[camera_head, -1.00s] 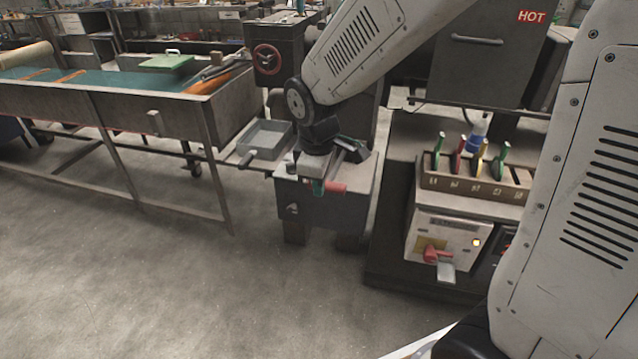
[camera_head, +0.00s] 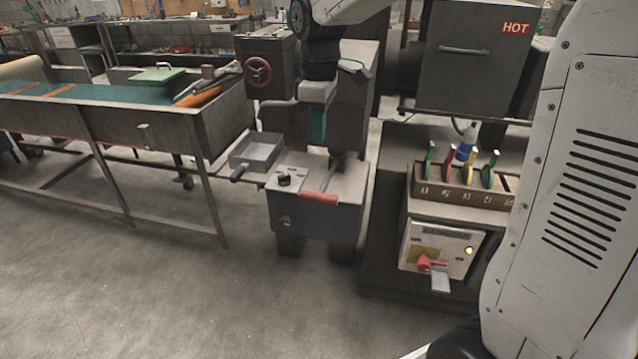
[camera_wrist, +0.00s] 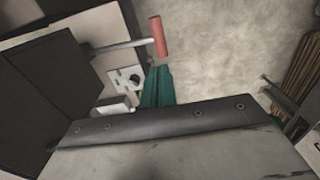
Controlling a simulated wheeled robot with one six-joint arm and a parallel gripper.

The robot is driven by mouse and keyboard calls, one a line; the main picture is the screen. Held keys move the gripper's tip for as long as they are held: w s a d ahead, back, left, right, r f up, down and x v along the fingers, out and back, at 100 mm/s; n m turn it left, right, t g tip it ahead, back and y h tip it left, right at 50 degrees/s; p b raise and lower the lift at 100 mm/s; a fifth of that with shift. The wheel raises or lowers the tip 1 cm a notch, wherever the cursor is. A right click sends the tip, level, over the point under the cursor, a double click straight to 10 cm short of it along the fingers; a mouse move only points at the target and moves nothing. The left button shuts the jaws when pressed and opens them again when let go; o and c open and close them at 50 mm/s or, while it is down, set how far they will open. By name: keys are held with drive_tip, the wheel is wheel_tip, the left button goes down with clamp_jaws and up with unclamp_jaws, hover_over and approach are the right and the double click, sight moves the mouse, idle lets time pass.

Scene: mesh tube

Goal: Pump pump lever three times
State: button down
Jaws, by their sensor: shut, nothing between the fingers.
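The pump lever (camera_head: 319,197) has a red grip and a thin metal rod, and stands on top of a dark grey pump box (camera_head: 317,221). Its grip lies low, just above the box's front edge. My gripper (camera_head: 319,140) hangs above and behind the red grip, apart from it, with green fingers pointing down. The fingers are shut and empty. In the wrist view the red lever grip (camera_wrist: 158,36) shows beyond my green fingertips (camera_wrist: 157,72), with a gap between them.
A black knob (camera_head: 284,180) sits on a light plate left of the lever. A grey tray (camera_head: 257,151) with a handle stands to the left. A rack of coloured-handled tools (camera_head: 465,196) and a control panel with a red lever (camera_head: 432,263) are at right. The floor in front is clear.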

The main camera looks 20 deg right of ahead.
sight(319, 194)
drive_tip(key=shift+f, duration=0.15)
wheel_tip(319, 194, down, 14)
drive_tip(key=shift+r, duration=0.1)
idle(0.4)
